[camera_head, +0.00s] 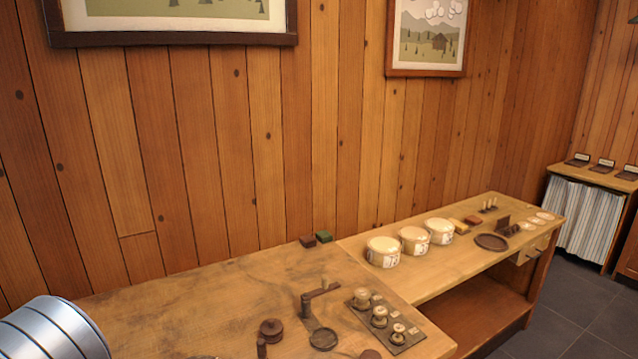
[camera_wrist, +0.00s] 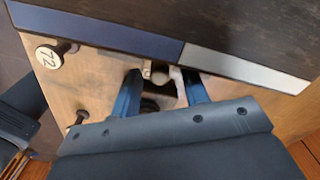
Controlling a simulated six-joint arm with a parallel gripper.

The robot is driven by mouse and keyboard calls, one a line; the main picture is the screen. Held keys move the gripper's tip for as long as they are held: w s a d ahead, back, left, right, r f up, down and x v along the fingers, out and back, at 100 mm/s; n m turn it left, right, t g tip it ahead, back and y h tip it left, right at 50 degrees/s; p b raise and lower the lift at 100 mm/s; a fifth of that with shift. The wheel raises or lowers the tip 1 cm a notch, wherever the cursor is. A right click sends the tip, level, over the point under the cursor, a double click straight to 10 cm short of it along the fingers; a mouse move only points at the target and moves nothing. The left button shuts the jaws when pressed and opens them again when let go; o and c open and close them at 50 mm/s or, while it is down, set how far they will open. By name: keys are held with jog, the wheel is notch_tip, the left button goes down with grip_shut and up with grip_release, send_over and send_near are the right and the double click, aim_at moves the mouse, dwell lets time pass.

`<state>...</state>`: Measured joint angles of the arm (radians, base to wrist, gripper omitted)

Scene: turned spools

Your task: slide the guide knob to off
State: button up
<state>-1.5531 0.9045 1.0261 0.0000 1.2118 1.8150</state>
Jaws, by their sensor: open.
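My gripper (camera_wrist: 161,84) is in the wrist view, with its two blue fingers apart and reaching toward a wooden face. Between the fingertips is a small pale knob-like piece (camera_wrist: 159,73) with a dark gap beside it. It looks like the guide knob, but I cannot be sure. I cannot tell whether either finger touches it. Just beyond the fingertips runs a long strip, dark blue (camera_wrist: 95,30) on the left and whitish (camera_wrist: 245,70) on the right. The gripper does not show in the head view, and I cannot make out the guide knob there.
A round tag marked 72 (camera_wrist: 49,57) and a small peg (camera_wrist: 82,116) stick out left of the fingers. In the head view, a crank (camera_head: 307,303), a board of small spools (camera_head: 407,340) and white pots (camera_head: 384,252) stand on the wooden bench (camera_head: 190,310).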

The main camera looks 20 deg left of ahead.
jog(key=shift+r, duration=2.7)
grip_shut()
notch_tip(320, 180, up, 4)
jog(key=c, duration=0.8)
grip_release()
